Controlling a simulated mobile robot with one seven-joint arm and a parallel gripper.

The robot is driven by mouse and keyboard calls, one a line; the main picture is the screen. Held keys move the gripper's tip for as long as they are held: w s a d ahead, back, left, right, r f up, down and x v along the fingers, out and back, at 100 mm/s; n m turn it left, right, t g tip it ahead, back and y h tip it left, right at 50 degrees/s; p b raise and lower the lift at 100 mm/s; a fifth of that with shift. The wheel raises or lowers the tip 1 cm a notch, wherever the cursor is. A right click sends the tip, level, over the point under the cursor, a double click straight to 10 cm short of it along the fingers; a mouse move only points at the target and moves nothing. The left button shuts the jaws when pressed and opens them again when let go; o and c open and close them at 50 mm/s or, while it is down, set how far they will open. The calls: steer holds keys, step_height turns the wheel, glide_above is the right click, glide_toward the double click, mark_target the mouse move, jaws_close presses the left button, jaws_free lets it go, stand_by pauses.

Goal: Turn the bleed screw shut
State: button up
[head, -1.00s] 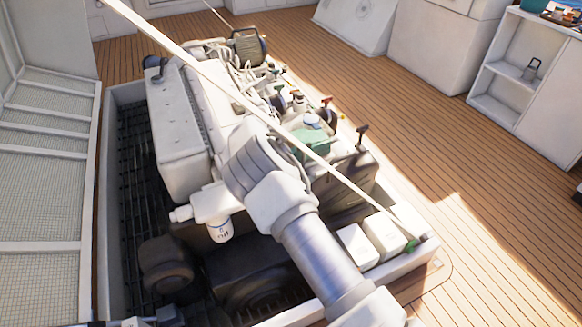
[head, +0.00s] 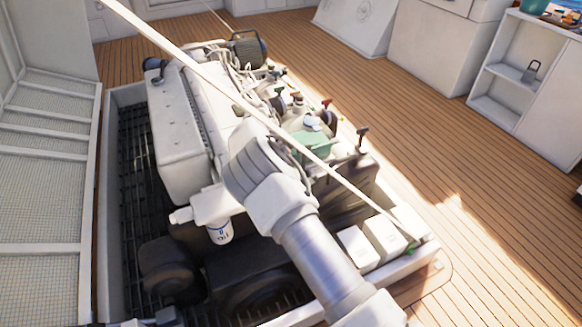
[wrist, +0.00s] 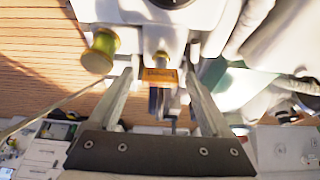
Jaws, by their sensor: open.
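My gripper (wrist: 158,80) is open in the wrist view, with one finger on each side of a small orange tag (wrist: 158,75) with dark lettering I cannot read. A narrow grey-blue metal piece (wrist: 154,100) shows just below the tag, also between the fingers. It may be the bleed screw, but I cannot be sure. The fingers look apart from both. A yellow-green brass knob (wrist: 100,52) sits left of the left finger. In the head view my arm reaches over the engine (head: 185,130) and hides the gripper and the spot it works at.
A white housing (wrist: 150,12) lies beyond the fingertips in the wrist view. In the head view a pale bar (head: 190,65) slants across the engine. A white oil filter (head: 219,230) hangs at the engine's near side. Bare wooden deck (head: 470,200) lies to the right.

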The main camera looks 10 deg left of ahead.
steer(key=p+v, duration=0.5)
steer(key=v, duration=1.2)
steer(key=shift+r, duration=0.15)
steer(key=shift+d, duration=0.1)
steer(key=s+d+r+n+y, duration=0.1)
steer(key=s+d+r+y, duration=0.15)
steer(key=d+r, duration=0.85)
steer(key=s+d+r+n+y, duration=0.2)
steer(key=s+d+r, duration=0.2)
steer(key=d+r, duration=0.65)
steer(key=s+d+n+t, duration=0.1)
steer(key=s+d+n, duration=0.25)
steer(key=s, duration=0.55)
steer(key=s+d+r+n+t, duration=0.1)
steer(key=s+d+n, duration=0.1)
steer(key=s+d, duration=0.5)
steer(key=s+d+n+t, duration=0.1)
steer(key=s+d+n, duration=0.1)
steer(key=s, duration=0.9)
step_height(320, 180, up, 23)
steer(key=p, duration=2.2)
steer(key=shift+w+d+h+p, duration=0.2)
steer(key=shift+w+h+p, duration=0.1)
steer(key=shift+h+p, duration=0.1)
